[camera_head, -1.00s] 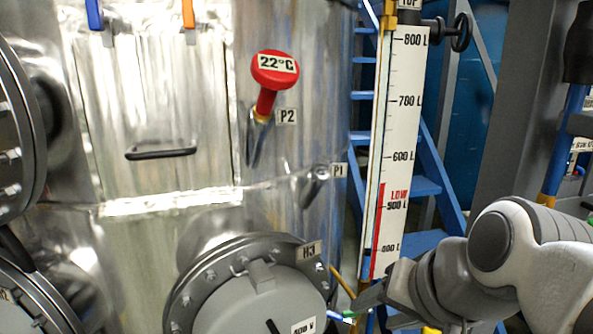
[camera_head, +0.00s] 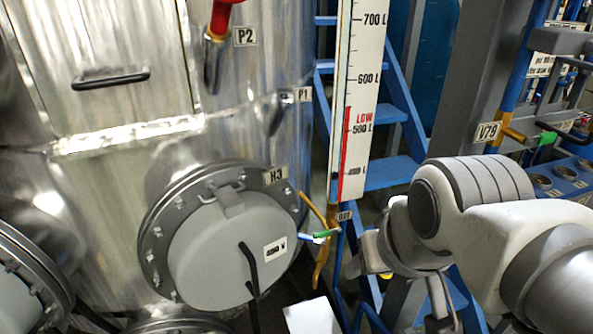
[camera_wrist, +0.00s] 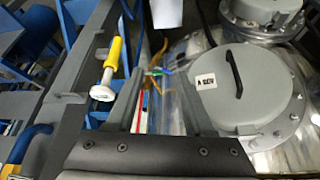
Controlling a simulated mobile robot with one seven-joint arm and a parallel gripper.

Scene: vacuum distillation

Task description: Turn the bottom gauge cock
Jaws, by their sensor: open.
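The bottom gauge cock (camera_head: 321,235) has a small green, blue and white handle beside the BOT tag (camera_head: 344,216), at the foot of the tall level gauge (camera_head: 358,95). The cock also shows in the wrist view (camera_wrist: 158,72), beyond my gripper (camera_wrist: 155,80). My gripper is open, its two grey fingers apart with nothing held between them. In the wrist view the cock lies roughly in line with the gap between the fingers; the distance is unclear. In the head view my wrist is just right of the cock, and the fingers are hard to make out.
A large round H3 hatch (camera_head: 225,245) with a black handle is left of the cock. A yellow pipe (camera_head: 321,268) runs down close by. Blue stairs (camera_head: 393,115) stand behind the gauge. The wrist view shows a yellow-handled part with a white round end (camera_wrist: 108,75) at left.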

